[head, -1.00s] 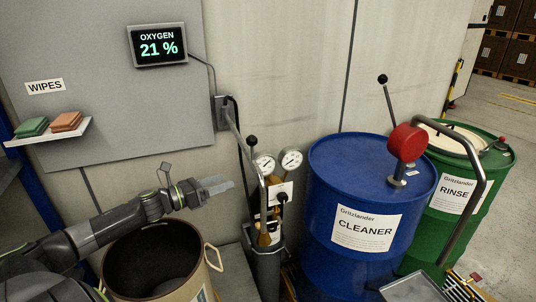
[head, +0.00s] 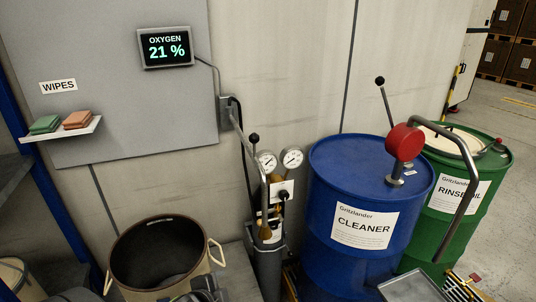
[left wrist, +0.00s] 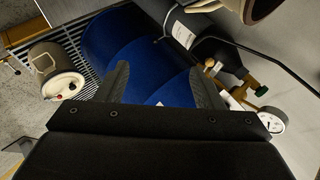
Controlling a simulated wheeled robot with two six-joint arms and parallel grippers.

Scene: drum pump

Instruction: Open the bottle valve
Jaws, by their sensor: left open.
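A slim dark gas bottle (head: 267,272) stands against the wall, left of the blue drum, with brass fittings (head: 265,231) and two round gauges (head: 279,160) at its top. I cannot make out its valve handle clearly. In the left wrist view, the dark bottle (left wrist: 222,58), its brass fittings (left wrist: 240,92) and a gauge (left wrist: 272,119) lie right of my left gripper (left wrist: 159,72). That gripper is open and empty, its fingers apart from the bottle. In the head view only grey parts of my left arm show at the bottom edge. My right gripper is not in view.
A blue CLEANER drum (head: 350,190) with a red-headed pump (head: 404,143) stands right of the bottle; a green RINSE drum (head: 488,178) is beyond. An open beige bin (head: 135,282) stands left. A wipes shelf (head: 62,134) hangs left.

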